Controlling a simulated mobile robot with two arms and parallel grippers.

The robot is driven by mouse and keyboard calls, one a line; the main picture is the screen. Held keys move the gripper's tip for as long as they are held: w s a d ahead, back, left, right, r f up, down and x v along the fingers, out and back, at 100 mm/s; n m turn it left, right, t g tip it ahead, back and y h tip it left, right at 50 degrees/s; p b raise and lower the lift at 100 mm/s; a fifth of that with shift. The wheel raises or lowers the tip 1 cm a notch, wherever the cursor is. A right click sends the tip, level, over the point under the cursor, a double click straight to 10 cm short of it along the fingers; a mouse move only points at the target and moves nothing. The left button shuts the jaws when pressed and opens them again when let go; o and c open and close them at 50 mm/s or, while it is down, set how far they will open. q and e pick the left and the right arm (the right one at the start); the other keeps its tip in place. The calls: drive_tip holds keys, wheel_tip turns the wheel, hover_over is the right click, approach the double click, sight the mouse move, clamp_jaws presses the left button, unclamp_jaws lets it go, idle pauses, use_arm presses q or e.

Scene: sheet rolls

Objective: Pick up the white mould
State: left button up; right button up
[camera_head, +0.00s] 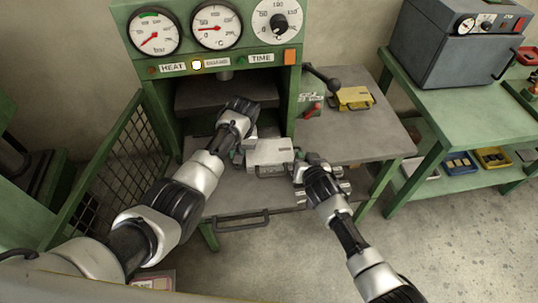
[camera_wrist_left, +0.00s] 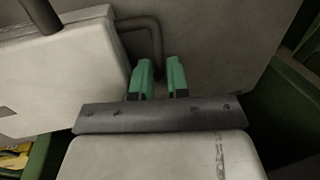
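The white mould (camera_head: 270,152), a flat pale block, is at the front of the press, between my two grippers. In the left wrist view the mould (camera_wrist_left: 55,75) fills the left side, and a dark bent handle (camera_wrist_left: 155,38) sticks out from it. My left gripper (camera_head: 239,154) is at the mould's left side. Its green fingers (camera_wrist_left: 162,80) stand close together with the handle running into the narrow gap between them; they look shut on it. My right gripper (camera_head: 298,170) is at the mould's right side; its fingers are too small and partly hidden to tell open from shut.
The green press (camera_head: 120,22) with gauges stands behind the mould, its opening dark. A yellow mould (camera_head: 353,97) lies on the grey table (camera_head: 375,135) at right. A green bench (camera_head: 470,112) with a grey box (camera_head: 455,50) stands further right. A mesh guard (camera_head: 115,160) is at left.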

use_arm(q)
drive_tip(key=shift+f, duration=0.2)
use_arm(e)
drive_tip(key=shift+w+f, duration=0.1)
drive_tip(key=shift+w, duration=0.1)
use_arm(q)
drive_tip(key=shift+c, duration=0.4)
use_arm(e)
drive_tip(key=shift+c, duration=0.3)
use_arm(q)
clamp_jaws()
use_arm(e)
clamp_jaws()
use_arm(q)
drive_tip(key=shift+w+r, duration=0.1)
drive_tip(key=shift+r, duration=0.1)
use_arm(e)
drive_tip(key=shift+w+a+r, duration=0.1)
drive_tip(key=shift+r, duration=0.15)
